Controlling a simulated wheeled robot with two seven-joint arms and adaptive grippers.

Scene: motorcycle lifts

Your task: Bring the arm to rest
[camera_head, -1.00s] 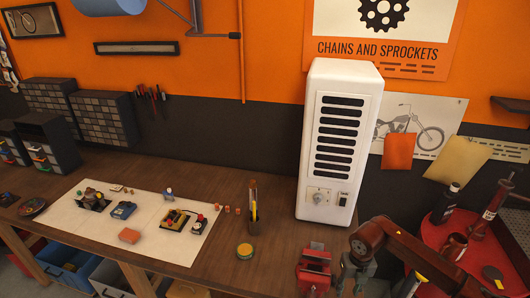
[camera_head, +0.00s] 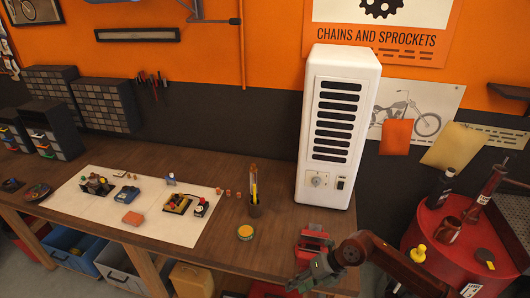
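My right arm comes in from the lower right as a brown, jointed arm. Its greenish-grey gripper (camera_head: 306,280) is at the bottom, over the front edge of the wooden workbench (camera_head: 215,262), just below a red vise (camera_head: 313,241). I see nothing clearly held in it. The fingers are small and dark, so I cannot tell whether they are open or shut. My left gripper is not in view.
A tall white heater-like box (camera_head: 337,125) stands on the bench behind the vise. A white mat (camera_head: 150,235) with small parts, a pen holder (camera_head: 254,207) and a yellow-topped tin (camera_head: 245,232) lie left. A red drum (camera_head: 440,247) with bottles stands right.

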